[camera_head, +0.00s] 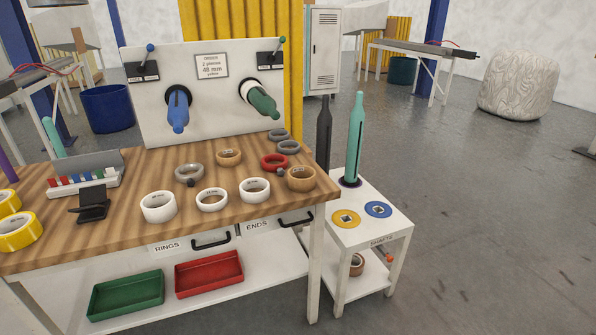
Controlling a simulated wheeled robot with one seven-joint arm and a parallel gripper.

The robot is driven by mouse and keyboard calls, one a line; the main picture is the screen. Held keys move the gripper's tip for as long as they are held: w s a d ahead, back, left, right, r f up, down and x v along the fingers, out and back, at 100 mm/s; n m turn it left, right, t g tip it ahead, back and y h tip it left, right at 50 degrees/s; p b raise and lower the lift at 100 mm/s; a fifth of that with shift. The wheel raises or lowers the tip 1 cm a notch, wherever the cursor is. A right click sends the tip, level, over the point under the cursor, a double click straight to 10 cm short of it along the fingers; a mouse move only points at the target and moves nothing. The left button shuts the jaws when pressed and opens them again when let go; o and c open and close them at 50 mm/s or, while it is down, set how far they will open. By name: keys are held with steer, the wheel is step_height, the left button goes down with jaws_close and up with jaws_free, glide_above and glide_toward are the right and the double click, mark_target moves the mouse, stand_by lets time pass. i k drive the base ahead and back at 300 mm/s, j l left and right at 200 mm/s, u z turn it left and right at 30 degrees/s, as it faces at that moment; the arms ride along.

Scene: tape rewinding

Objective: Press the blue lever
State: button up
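A small lever with a blue ball tip (150,48) stands upright on a black box (142,72) at the upper left of a white panel (212,115). Below the left lever a blue shaft (178,112) sticks out of the panel. Below the right lever a green shaft (262,101) sticks out, with a white ring around its base. My gripper is not in view.
A wooden workbench (130,215) carries several tape rolls, a black dispenser (91,205) and a small rack (85,183). A white side table (368,222) stands at the right, holding a tall teal shaft (354,140). The floor (500,210) farther right is clear.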

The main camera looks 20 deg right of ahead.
mark_target(140, 69)
steer(key=i+j+z, duration=0.1)
steer(key=i+j, duration=0.15)
steer(key=i+j+z, duration=0.1)
steer(key=i+j, duration=0.2)
steer(key=i+j+z, duration=0.1)
steer(key=j, duration=0.35)
steer(key=i+j+z, duration=0.15)
steer(key=i+j, duration=0.2)
steer(key=i+j+z, duration=0.1)
steer(key=j, duration=0.3)
steer(key=i, duration=0.1)
